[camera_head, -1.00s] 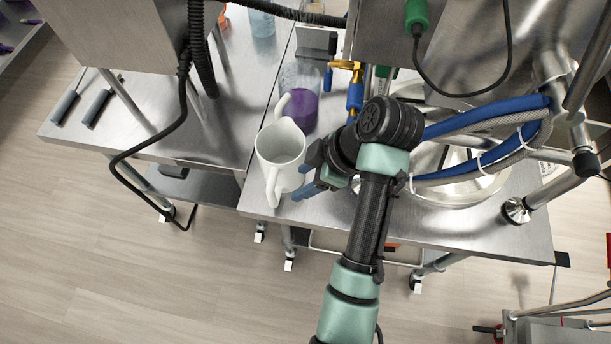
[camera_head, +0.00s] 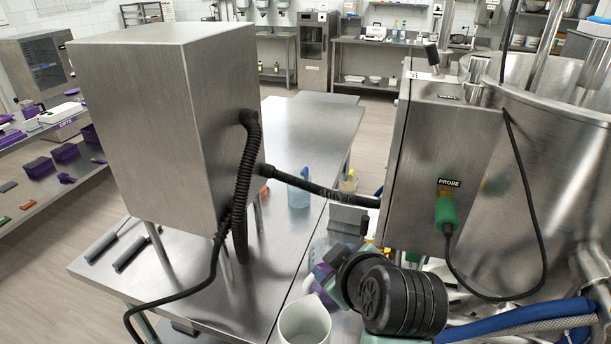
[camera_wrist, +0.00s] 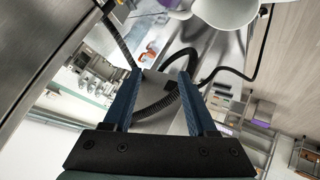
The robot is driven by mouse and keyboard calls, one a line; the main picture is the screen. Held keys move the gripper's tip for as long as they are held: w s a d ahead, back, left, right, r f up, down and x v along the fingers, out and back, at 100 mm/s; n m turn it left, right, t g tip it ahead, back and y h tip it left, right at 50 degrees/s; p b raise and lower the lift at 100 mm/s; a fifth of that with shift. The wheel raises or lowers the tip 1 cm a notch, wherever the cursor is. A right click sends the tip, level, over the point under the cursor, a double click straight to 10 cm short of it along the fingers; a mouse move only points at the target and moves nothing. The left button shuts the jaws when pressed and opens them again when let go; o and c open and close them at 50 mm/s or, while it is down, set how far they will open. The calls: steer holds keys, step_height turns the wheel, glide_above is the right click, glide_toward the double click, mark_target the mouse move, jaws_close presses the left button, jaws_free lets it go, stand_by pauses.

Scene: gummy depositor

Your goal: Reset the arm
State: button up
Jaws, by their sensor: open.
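My arm's black wrist joint (camera_head: 400,297) shows at the lower middle of the head view, above the steel table. My gripper's fingertips are not clear there. In the wrist view my gripper (camera_wrist: 161,75) has its two blue fingers apart, with nothing held between them. A white pitcher (camera_head: 304,324) stands on the table just left of my arm, cut off by the lower edge of the head view. The white pitcher (camera_wrist: 228,10) also shows at the top of the wrist view, apart from the fingers.
A steel cabinet (camera_head: 165,130) stands on legs at left, joined by a black hose (camera_head: 320,187) to the probe box (camera_head: 440,170). A large steel kettle (camera_head: 560,180) and blue hose (camera_head: 520,325) are at right. The table's far part (camera_head: 310,130) is mostly clear.

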step_height(320, 180, up, 26)
steer(key=s+a+m+t+h, duration=0.1)
steer(key=a+m+t+h, duration=0.3)
steer(key=t, duration=0.6)
steer(key=s+r+m+t+y+b, duration=0.1)
steer(key=s+r+m+t, duration=0.4)
steer(key=s+r, duration=0.8)
step_height(320, 180, up, 3)
steer(key=t, duration=0.2)
steer(key=shift+a+t+y, duration=0.3)
steer(key=shift+y, duration=0.1)
steer(key=shift+w, duration=0.1)
steer(key=shift+c, duration=0.6)
steer(key=shift+d, duration=0.15)
